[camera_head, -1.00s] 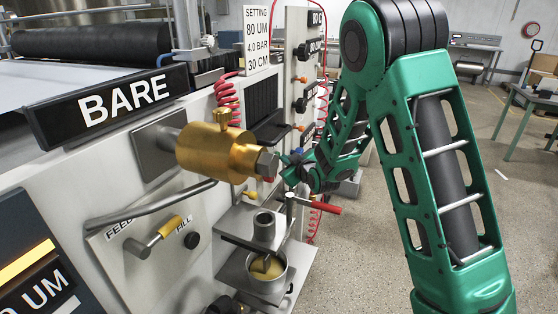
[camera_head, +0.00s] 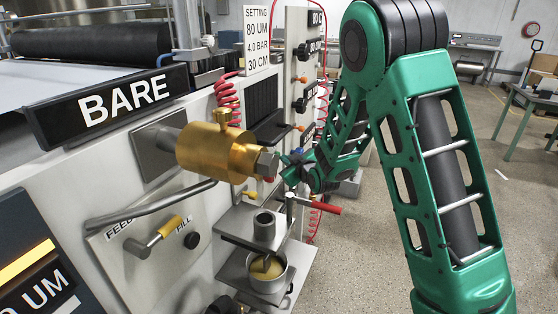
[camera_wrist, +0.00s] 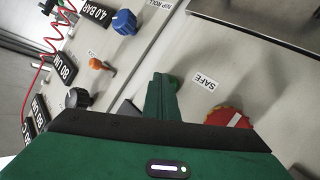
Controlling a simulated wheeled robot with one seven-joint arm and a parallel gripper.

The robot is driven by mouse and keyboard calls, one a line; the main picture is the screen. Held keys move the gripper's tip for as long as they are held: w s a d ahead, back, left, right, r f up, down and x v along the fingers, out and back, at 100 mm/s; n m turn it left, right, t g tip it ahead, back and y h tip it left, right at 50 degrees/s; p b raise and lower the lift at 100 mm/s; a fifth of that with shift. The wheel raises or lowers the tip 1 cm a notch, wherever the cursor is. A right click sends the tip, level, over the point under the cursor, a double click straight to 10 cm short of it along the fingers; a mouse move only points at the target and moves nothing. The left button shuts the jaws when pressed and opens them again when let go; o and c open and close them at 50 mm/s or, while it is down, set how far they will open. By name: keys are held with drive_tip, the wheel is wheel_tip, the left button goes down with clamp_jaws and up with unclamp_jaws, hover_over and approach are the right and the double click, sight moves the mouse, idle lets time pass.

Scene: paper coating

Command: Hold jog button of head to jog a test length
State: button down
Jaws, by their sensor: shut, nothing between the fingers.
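My gripper (camera_head: 291,166) is low along the machine's front, beyond the brass cylinder in the head view. In the wrist view its green fingers (camera_wrist: 161,83) are shut together with nothing between them, and they point at the grey panel. A small green round part (camera_wrist: 177,81), perhaps the jog button, shows right beside the fingertips. It is partly hidden by them, and I cannot tell whether they touch it. No jog label is readable. A red knob (camera_wrist: 228,119) sits to the right, near a SAFE label (camera_wrist: 206,81).
A blue knob (camera_wrist: 124,22), an orange lever (camera_wrist: 99,64) and a black knob (camera_wrist: 77,98) stand out from the panel. The brass cylinder (camera_head: 215,151) and a cup (camera_head: 267,271) are close to my gripper in the head view. Open floor lies right.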

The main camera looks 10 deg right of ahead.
idle(0.7)
drive_tip(key=shift+s+d, duration=0.55)
drive_tip(key=shift+d, duration=0.15)
drive_tip(key=shift+d, duration=0.15)
drive_tip(key=s+d, duration=0.1)
drive_tip(key=d, duration=0.1)
drive_tip(key=s+d, duration=0.1)
drive_tip(key=s, duration=0.1)
drive_tip(key=shift+d, duration=0.4)
idle(0.5)
